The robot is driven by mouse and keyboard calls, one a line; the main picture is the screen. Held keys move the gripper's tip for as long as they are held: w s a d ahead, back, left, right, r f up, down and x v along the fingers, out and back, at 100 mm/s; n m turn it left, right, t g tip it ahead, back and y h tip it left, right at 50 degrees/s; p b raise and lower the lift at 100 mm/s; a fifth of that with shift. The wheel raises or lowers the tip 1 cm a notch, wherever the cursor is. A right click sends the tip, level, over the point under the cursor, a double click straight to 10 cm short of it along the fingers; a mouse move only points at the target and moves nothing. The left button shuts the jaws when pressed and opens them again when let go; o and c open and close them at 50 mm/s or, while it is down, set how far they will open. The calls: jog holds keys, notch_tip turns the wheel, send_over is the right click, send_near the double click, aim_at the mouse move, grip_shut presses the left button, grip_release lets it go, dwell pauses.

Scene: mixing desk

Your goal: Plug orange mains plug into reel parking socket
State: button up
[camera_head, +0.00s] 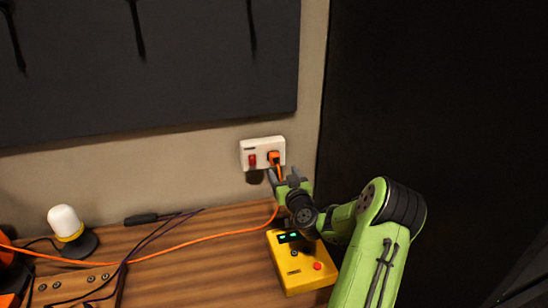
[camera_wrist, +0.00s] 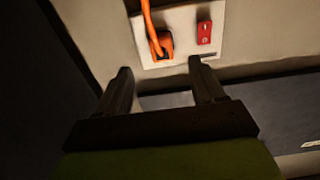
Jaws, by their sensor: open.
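The orange mains plug (camera_head: 274,157) sits in the right part of a white wall socket plate (camera_head: 247,146), with its orange cable (camera_head: 222,235) hanging down and running left across the desk. In the wrist view the plug (camera_wrist: 165,43) is on the plate (camera_wrist: 184,38) beyond my fingertips. My gripper (camera_head: 278,178) is just below the plug in the head view. Its two dark fingers (camera_wrist: 160,70) are apart with nothing between them. An orange thing (camera_head: 8,262), only partly in view at the left edge, may be the reel; no parking socket can be made out.
A red switch (camera_head: 252,160) is beside the plug. A yellow box (camera_head: 301,268) with a green display stands under my arm. A white-topped lamp (camera_head: 66,222), dark cables and a wooden panel with several sockets (camera_head: 74,283) are at left. The middle desk is mostly clear.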

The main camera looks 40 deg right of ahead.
aim_at(276, 162)
jog(key=p+x, duration=0.3)
jog(key=x, duration=0.5)
jog(key=shift+a+p, duration=0.1)
jog(key=shift+p, duration=0.3)
jog(key=shift+b, duration=0.85)
dwell(0.5)
grip_shut()
jog(key=shift+s+f, duration=0.1)
jog(key=shift+f, duration=0.05)
jog(key=shift+b+v, duration=2.8)
jog(key=shift+v, duration=0.1)
